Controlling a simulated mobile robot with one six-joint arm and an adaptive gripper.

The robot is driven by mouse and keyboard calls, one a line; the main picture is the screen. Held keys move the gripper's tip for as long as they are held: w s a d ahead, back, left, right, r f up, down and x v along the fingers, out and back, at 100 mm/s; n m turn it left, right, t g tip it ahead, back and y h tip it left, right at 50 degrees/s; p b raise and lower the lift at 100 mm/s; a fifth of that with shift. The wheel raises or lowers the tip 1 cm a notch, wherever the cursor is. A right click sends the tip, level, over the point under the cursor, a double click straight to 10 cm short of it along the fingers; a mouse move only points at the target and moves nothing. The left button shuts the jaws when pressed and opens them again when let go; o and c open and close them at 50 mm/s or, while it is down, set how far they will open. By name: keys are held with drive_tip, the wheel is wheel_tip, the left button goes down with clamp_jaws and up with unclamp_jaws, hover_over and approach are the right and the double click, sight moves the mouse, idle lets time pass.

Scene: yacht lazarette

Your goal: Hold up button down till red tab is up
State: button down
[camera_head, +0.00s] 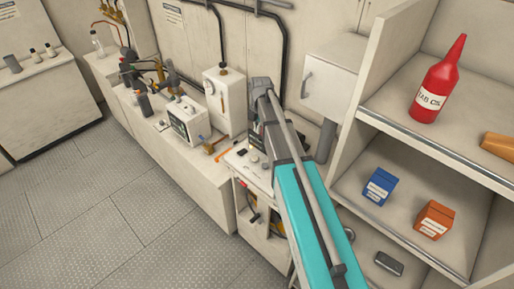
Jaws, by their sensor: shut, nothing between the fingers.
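My arm reaches up from the lower right over a white bench unit (238,162) with small dark and light fittings on top. My gripper (256,142) is small and dark at the arm's far end, mostly hidden by my arm, over or close to this unit; it looks shut and empty. Whether it touches anything cannot be told. A small red mark (243,183) shows on the unit's front edge. I cannot make out the up button or tell whether this mark is the red tab.
Shelves at right hold a red bottle (438,82), a blue box (380,186) and an orange box (434,219). Floor (110,220) at left is clear.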

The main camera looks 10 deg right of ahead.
sight(256, 158)
drive_tip(key=shift+f, duration=0.15)
drive_tip(key=f+b, duration=0.9)
drive_tip(key=a+f+b, duration=0.1)
drive_tip(key=f+b, duration=0.3)
drive_tip(key=b, duration=0.1)
drive_tip(key=shift+s+f, duration=0.2)
drive_tip(key=shift+f, duration=0.15)
idle(0.7)
drive_tip(key=shift+f+b, duration=0.7)
drive_tip(key=shift+s+f+b, duration=0.25)
drive_tip(key=shift+f+b, duration=0.05)
drive_tip(key=shift+b, duration=0.1)
drive_tip(key=shift+s, duration=0.15)
idle(0.5)
